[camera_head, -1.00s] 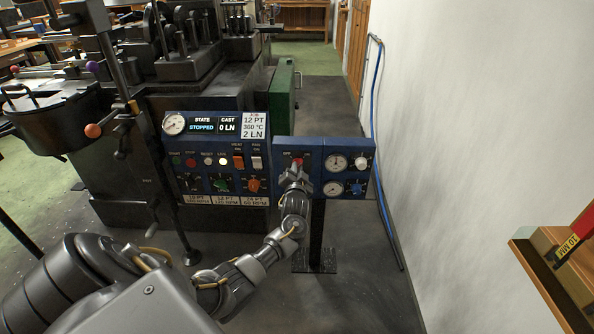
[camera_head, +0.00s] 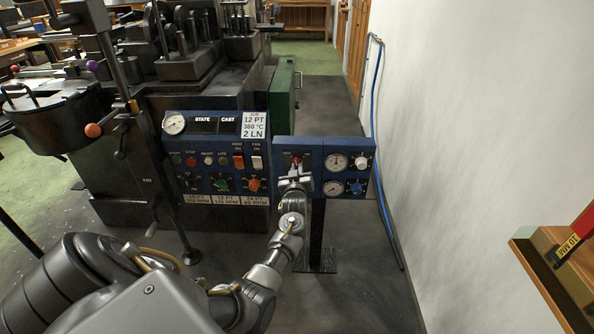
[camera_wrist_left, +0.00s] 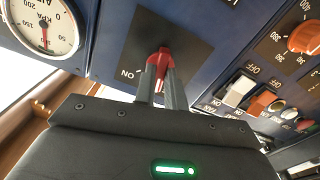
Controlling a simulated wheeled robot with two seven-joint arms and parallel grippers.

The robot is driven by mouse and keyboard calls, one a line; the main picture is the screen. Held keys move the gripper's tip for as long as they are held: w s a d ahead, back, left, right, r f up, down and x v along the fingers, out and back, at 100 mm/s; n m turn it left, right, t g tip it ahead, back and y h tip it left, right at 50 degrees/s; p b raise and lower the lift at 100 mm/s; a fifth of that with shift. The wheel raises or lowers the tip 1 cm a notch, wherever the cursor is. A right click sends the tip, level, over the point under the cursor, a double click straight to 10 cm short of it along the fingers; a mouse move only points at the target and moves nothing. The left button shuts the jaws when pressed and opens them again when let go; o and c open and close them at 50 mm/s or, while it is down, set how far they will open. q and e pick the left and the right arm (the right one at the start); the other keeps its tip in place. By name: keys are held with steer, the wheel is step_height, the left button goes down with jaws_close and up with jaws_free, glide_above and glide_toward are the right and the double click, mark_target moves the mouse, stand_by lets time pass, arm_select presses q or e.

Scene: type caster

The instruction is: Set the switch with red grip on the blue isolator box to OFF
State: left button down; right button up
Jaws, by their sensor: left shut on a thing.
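The blue isolator box (camera_head: 283,145) stands on a post just right of the main control panel. Its switch with the red grip (camera_head: 297,160) also shows in the left wrist view (camera_wrist_left: 160,60), on a dark plate with an ON label beside it. My left gripper (camera_head: 296,174) is at the front of the box, its two fingers closed around the red grip, as the wrist view shows (camera_wrist_left: 166,82). The fingers partly cover the grip, so its exact setting is hard to read. My right gripper is not in view.
The control panel (camera_head: 215,150) with gauge, buttons, rockers and knobs is close on the left; its STATE and CAST displays are dark. Gauges and two knobs sit on the blue panel (camera_head: 346,148) to the right. A blue hose (camera_head: 374,95) runs by the wall.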

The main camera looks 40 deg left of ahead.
arm_select(q)
steer(key=n, duration=0.3)
steer(key=shift+n, duration=1.5)
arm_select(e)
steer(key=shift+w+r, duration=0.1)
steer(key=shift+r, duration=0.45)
arm_select(q)
steer(key=c, duration=1.5)
jaws_free()
steer(key=shift+s, duration=0.1)
steer(key=shift+o, duration=0.2)
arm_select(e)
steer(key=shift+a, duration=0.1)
